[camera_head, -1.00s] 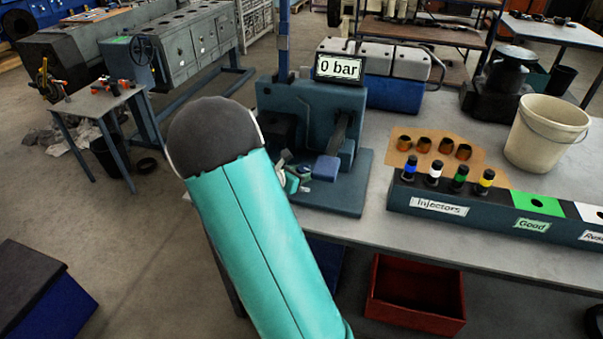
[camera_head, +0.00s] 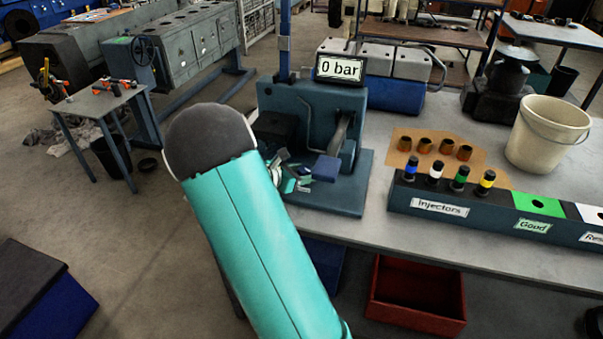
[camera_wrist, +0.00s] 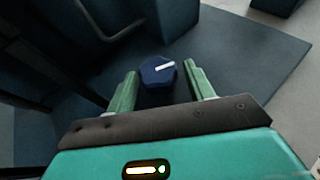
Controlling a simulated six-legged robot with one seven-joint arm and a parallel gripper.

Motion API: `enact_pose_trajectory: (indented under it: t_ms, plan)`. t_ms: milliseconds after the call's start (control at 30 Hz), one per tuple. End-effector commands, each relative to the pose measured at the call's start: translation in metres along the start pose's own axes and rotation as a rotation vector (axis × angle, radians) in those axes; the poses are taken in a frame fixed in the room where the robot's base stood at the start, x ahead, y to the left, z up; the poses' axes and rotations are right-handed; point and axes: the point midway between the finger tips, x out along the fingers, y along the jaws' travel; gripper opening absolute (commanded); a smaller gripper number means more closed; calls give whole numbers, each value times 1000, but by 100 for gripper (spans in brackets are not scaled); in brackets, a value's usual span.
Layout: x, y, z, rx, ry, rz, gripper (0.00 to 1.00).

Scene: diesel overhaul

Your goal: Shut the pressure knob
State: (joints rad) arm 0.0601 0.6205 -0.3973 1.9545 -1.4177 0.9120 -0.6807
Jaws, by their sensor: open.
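The pressure knob (camera_wrist: 158,76) is a dark blue faceted knob with a white mark, seen in the wrist view. My gripper (camera_wrist: 161,72) is open, with one green finger on each side of the knob. I cannot tell whether the fingers touch it. In the head view my gripper (camera_head: 297,178) is small and partly hidden by my arm, at the front of the dark blue-grey test stand (camera_head: 330,117). I cannot make out the knob for certain there. The display (camera_head: 340,69) on the stand reads "0 bar".
On the bench (camera_head: 350,232), right of the stand, is a rack (camera_head: 478,215) holding several injectors, labelled "Injectors" and "Good". A white bucket (camera_head: 546,135) stands behind it. A red bin (camera_head: 415,298) lies below the bench. A grey curved pipe (camera_wrist: 105,25) is near my gripper at upper left.

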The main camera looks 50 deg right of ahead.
Motion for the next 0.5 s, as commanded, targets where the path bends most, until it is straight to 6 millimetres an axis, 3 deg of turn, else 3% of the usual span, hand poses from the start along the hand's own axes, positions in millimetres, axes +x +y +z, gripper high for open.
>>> enact_pose_trajectory:
  t_ms: [500]
  plan:
    - [-1, -1, 0, -61, 0, 149, 59]
